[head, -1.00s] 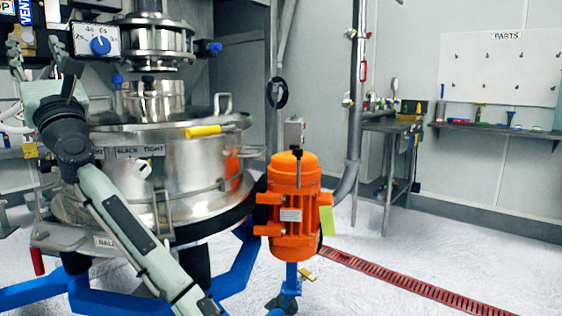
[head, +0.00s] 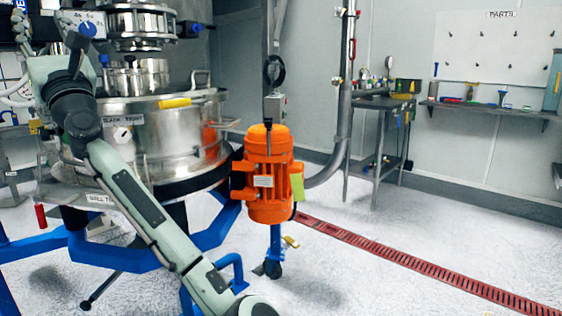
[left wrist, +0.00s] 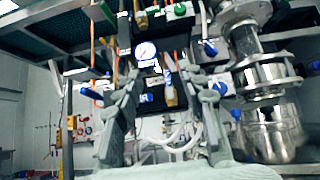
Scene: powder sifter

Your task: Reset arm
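My left arm reaches up from the lower middle to the upper left in the head view, in front of the steel sifter (head: 185,135). My left gripper (head: 45,24) is at the upper left edge of the head view. In the left wrist view my left gripper (left wrist: 167,88) has its two fingers spread wide, with no object between them. Behind the fingers are a pressure gauge (left wrist: 145,50) and valves, apart from the gripper. My right gripper is in neither view.
An orange motor (head: 268,180) stands beside the sifter's blue frame (head: 130,258). A red floor grate (head: 400,268) runs to the lower right. A steel table (head: 378,103) and a parts shelf (head: 480,106) stand at the back wall. Floor at the right is clear.

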